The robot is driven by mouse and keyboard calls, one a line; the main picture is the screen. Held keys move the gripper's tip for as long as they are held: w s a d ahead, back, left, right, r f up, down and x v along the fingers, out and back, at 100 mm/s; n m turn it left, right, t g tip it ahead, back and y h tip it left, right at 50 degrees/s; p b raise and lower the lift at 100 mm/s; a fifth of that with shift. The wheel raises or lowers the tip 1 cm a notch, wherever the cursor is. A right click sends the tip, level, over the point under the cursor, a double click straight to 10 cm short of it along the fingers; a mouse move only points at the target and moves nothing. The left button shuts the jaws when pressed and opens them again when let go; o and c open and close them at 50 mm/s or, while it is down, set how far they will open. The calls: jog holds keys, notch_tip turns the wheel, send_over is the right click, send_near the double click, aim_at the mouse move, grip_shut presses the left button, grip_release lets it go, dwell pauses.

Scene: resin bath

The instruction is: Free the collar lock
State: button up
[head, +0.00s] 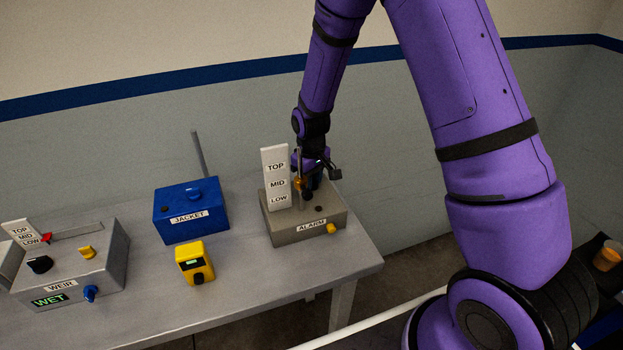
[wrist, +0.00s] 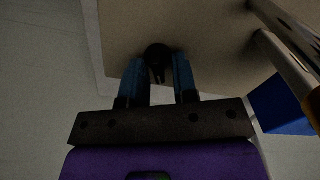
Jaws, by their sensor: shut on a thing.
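The grey ALARM box (head: 300,225) stands at the right end of the bench, with a TOP/MID/LOW scale plate (head: 275,180) upright on it. Beside the plate, an orange collar (head: 299,184) sits on an upright metal rod; a bit of orange also shows at the right edge of the wrist view (wrist: 312,106). My gripper (head: 316,182) points down over the box, right of the collar. In the wrist view its two blue fingers (wrist: 160,82) are shut on a black knob (wrist: 158,56). No label shows which part is the lock.
A yellow knob (head: 331,229) is on the ALARM box front. The blue JACKET box (head: 190,212), a yellow meter (head: 195,262) and the grey WEIR box (head: 72,268), its display reading WET, stand to the left. Bare bench (head: 245,285) lies in front.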

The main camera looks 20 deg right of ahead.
jog(key=n, duration=0.6)
jog(key=shift+s+a, duration=0.15)
jog(key=n, duration=0.6)
jog(key=shift+s+n, duration=0.2)
jog(key=shift+n, duration=0.2)
jog(key=o, duration=0.6)
notch_tip(320, 180, up, 11)
jog(key=shift+f, duration=0.1)
dwell(0.4)
dwell(0.3)
